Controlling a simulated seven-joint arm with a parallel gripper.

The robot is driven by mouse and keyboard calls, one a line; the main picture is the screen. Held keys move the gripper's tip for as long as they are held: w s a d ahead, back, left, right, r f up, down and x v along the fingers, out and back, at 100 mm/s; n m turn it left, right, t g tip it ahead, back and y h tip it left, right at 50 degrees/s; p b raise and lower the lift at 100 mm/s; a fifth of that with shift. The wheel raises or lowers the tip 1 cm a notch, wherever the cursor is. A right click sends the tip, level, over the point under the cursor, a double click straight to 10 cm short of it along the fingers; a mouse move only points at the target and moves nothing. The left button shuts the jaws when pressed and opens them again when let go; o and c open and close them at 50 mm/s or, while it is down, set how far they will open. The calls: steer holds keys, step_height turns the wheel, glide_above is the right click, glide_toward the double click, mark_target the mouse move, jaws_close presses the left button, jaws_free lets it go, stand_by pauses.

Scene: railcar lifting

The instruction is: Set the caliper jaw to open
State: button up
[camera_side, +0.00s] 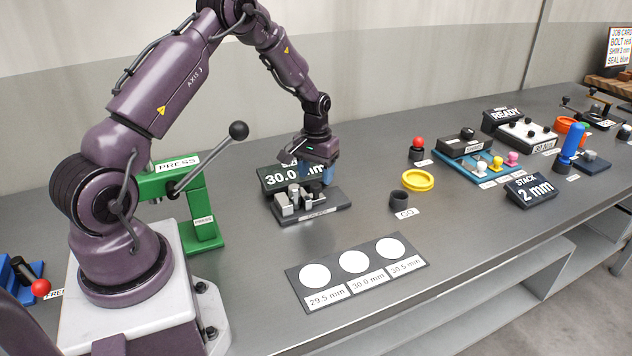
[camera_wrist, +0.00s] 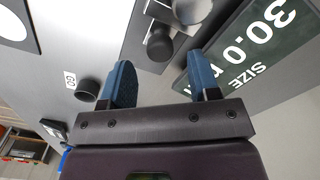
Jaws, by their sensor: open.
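The caliper (camera_side: 308,204) is a dark base with grey metal jaw blocks, standing on the bench in front of the size display (camera_side: 283,178), which reads 30.0 mm. My gripper (camera_side: 327,175) is at the caliper's back right, above its base, and partly hides the display. In the wrist view my gripper's blue fingers (camera_wrist: 163,80) are apart with nothing between them. The caliper's dark round knob (camera_wrist: 160,45) shows just beyond the fingertips, along with part of a grey metal piece. I cannot tell from the pictures how far the caliper jaw stands apart.
A green press (camera_side: 205,205) with a long lever stands left of the caliper. A dark GO cup (camera_side: 398,200) and a yellow ring (camera_side: 418,180) lie to the right. A plate with white discs (camera_side: 355,262) lies in front. Bare bench separates them.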

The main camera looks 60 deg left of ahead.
steer(key=shift+f, duration=1.5)
steer(key=shift+c, duration=0.5)
jaws_close()
steer(key=shift+w, duration=1.55)
steer(key=shift+o, duration=0.5)
jaws_free()
step_height(320, 180, up, 13)
